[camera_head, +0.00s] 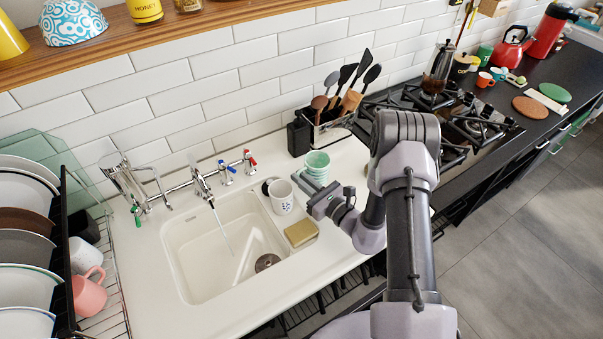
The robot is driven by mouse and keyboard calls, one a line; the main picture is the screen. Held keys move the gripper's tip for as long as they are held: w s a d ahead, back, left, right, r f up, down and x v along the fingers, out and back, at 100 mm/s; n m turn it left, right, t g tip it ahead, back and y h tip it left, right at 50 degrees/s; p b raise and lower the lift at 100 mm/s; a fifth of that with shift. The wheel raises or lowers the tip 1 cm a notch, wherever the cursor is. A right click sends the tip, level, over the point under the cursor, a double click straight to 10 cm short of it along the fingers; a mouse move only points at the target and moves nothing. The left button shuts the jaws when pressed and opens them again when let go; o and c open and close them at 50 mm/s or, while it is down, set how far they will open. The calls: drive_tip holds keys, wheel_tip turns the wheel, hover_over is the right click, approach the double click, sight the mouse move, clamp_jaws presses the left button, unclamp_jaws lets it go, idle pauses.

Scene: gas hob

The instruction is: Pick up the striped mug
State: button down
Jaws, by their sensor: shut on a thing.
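The striped mug (317,162), pale green with white bands, is on the right side of the counter by the sink, below the utensil holder. My gripper (305,182) reaches it from the front right and is shut on it at its lower part. The gripper and wrist hide part of the mug's lower side, so I cannot tell whether it touches the counter.
A white mug with blue dots (281,196) stands close to the left of my gripper, at the sink's edge. A yellow sponge (301,233) lies in front. A utensil holder (325,128) stands behind. Water runs into the sink (205,262). The gas hob (465,112) is to the right.

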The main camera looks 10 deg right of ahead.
drive_tip(key=s, duration=0.4)
drive_tip(key=s+a+p, duration=0.1)
drive_tip(key=s, duration=0.3)
drive_tip(key=s+a+r, duration=0.1)
drive_tip(key=s, duration=0.3)
drive_tip(key=shift+s+a+r+p, duration=0.1)
drive_tip(key=shift+s+a+p, duration=0.15)
drive_tip(key=shift+s+p, duration=0.05)
drive_tip(key=s+a+n+g+y+b, duration=0.1)
drive_tip(key=s+a+n+g+y, duration=0.2)
drive_tip(key=s+a, duration=0.2)
drive_tip(key=s+a+n+g+y+b, duration=0.1)
drive_tip(key=s+a+n+g+y, duration=0.1)
drive_tip(key=a, duration=0.5)
drive_tip(key=s+a+f+n+g+y+b, duration=0.1)
drive_tip(key=s+a+n+g+y, duration=0.2)
drive_tip(key=s+a+g, duration=0.3)
drive_tip(key=shift+s+n+y, duration=0.3)
drive_tip(key=shift+s+n, duration=0.3)
drive_tip(key=shift+s, duration=0.7)
drive_tip(key=w+a+f+b, duration=0.1)
drive_tip(key=w+a, duration=0.5)
drive_tip(key=w, duration=0.6)
drive_tip(key=shift+w+f+b, duration=0.2)
drive_tip(key=shift+f+b, duration=0.15)
drive_tip(key=shift+f, duration=0.55)
drive_tip(key=shift+w+d, duration=0.25)
drive_tip(key=shift+d, duration=0.25)
